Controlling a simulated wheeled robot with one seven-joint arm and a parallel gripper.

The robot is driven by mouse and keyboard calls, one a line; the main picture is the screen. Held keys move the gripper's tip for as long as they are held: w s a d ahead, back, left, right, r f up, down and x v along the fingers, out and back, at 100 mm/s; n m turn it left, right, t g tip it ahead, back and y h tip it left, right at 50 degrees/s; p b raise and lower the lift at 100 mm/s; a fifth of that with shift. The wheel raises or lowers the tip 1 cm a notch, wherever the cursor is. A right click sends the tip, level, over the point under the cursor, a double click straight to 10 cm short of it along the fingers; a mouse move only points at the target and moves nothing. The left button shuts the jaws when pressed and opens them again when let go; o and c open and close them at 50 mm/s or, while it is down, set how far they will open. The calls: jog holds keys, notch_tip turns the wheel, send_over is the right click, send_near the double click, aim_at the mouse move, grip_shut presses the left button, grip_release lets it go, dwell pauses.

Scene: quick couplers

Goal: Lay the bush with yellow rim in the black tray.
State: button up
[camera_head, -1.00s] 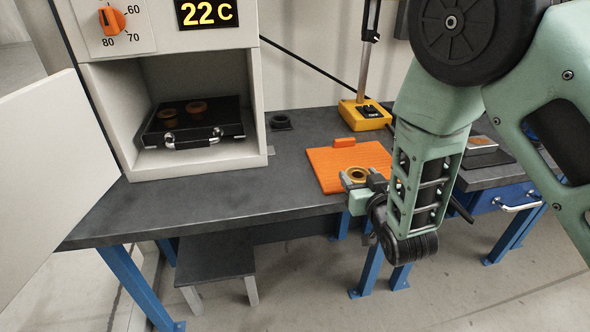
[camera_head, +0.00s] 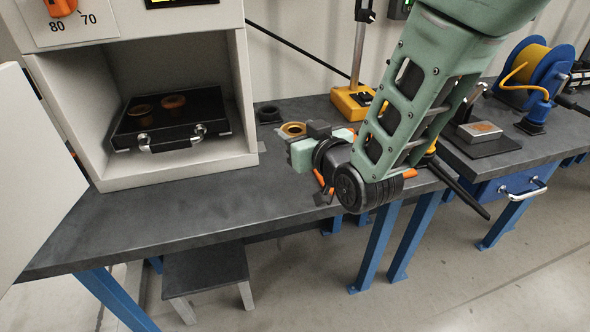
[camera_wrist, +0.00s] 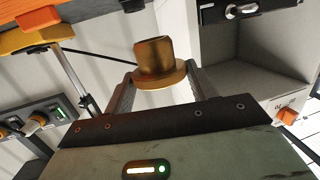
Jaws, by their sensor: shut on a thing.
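A bush with yellow rim (camera_head: 292,129) is in my gripper (camera_head: 297,133), held by its sides above the bench. In the wrist view the bush (camera_wrist: 155,60) shows large and brass-coloured, its wide flange between the two fingers (camera_wrist: 157,82). The black tray (camera_head: 190,128) lies inside the open white cabinet, left of my gripper and apart from it. The tray's dark front and handle (camera_wrist: 243,11) also show in the wrist view.
The cabinet's right wall (camera_head: 245,95) stands between my gripper and the tray. Its door (camera_head: 30,170) is open at left. The bench front (camera_head: 150,205) is clear.

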notch_tip(320, 180, down, 9)
jog(key=shift+f, duration=0.15)
jog(key=shift+f+b, duration=0.1)
jog(key=shift+b, duration=0.25)
jog(key=shift+f, duration=0.15)
jog(key=o, duration=1)
jog(key=shift+o, duration=0.2)
